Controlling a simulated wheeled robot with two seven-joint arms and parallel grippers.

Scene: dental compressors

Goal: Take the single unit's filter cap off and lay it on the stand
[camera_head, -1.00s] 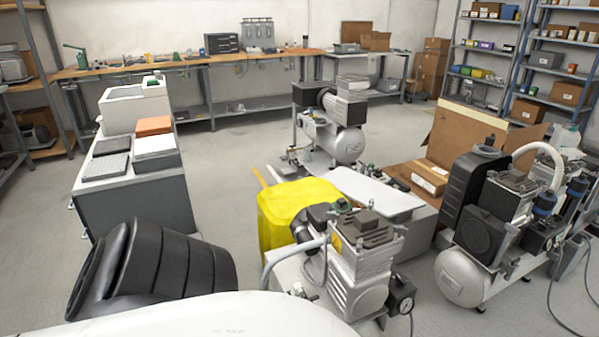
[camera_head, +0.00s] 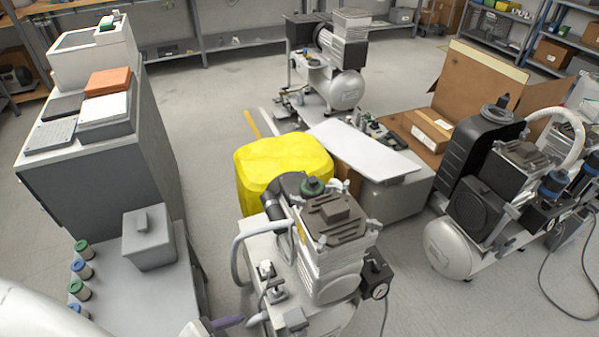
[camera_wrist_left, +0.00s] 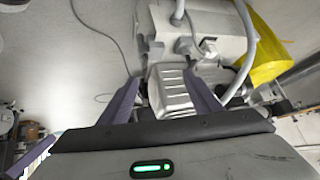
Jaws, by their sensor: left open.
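The single unit (camera_head: 335,250) is a grey compressor with a ribbed body and dark brown top plate. A black round part with a dark green knob (camera_head: 312,186) sits at its upper left, by a black elbow; I cannot tell for sure that this is the filter cap. My left gripper (camera_head: 232,321) shows a purple finger at the lower edge, left of the unit's base. In the left wrist view the fingers (camera_wrist_left: 165,92) are apart and empty, with the ribbed grey housing (camera_wrist_left: 173,88) beyond them. Which surface is the stand is unclear. My right gripper is not in view.
A yellow container (camera_head: 280,160) stands behind the unit, a white board (camera_head: 365,148) beyond it. A low grey table (camera_head: 155,300) at left holds a lidded grey box (camera_head: 148,237) and several coloured-lid jars. Another compressor (camera_head: 460,240) stands at right, with a cable on the floor.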

